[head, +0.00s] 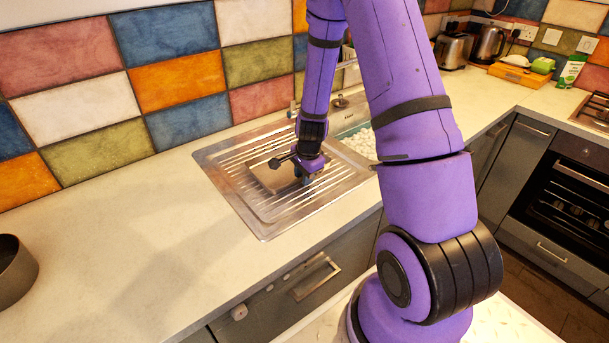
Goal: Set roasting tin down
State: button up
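A small brown-grey rectangular object (268,179), which looks like the roasting tin, is on or just above the ribbed steel draining board (232,178) left of the sink. My gripper (298,172) is at its right end, pointing down, with dark finger parts at the object's edge. The gripper and wrist hide part of that end. I cannot tell whether the fingers are closed on it, or whether its underside touches the board.
A dark round pot (14,272) stands at the counter's left edge. The sink (358,140) holds white pieces. A toaster (452,50), kettle (488,44) and orange board (518,74) are at the back right. The counter (130,240) left of the drainer is clear.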

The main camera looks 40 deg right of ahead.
jog(key=shift+r, duration=0.1)
jog(key=s+a+r+n+t, duration=0.1)
jog(key=s+a+r+n, duration=0.1)
jog(key=r, duration=0.9)
jog(key=s+a+r+n, duration=0.2)
jog(key=r, duration=0.8)
jog(key=s+a+r+n+t, duration=0.1)
jog(key=s+a+r+n, duration=0.3)
jog(key=s+r+n, duration=0.2)
jog(key=s+a+r+n+t, duration=0.1)
jog(key=s+a+r+n, duration=0.3)
jog(key=s, duration=1.1)
jog(key=shift+s+a+r+n, duration=0.2)
jog(key=shift+r+n, duration=1.6)
jog(key=shift+r, duration=1.5)
